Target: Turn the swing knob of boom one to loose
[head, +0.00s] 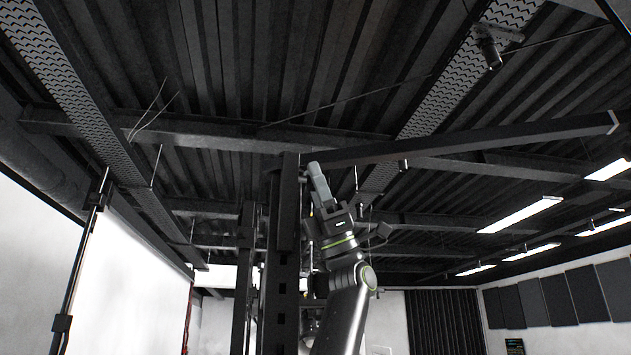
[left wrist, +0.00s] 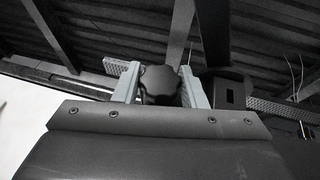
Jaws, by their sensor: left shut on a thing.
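The swing knob (left wrist: 160,84) is black with a lobed edge and sits between the two grey fingers of my left gripper (left wrist: 160,88) in the left wrist view. The gripper is shut on it. In the head view my left gripper (head: 319,182) points up beside the top of a black post (head: 287,235), just under the near end of a long black boom (head: 470,137). There the knob is hidden by the fingers. The knob's turn setting cannot be read. My right gripper is not in view.
The boom reaches right and slightly upward across the head view. A light stand (head: 80,260) and a white screen (head: 130,290) stand at the left. A dark fixture (head: 488,48) hangs from the ceiling. Open space lies to the right of my arm.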

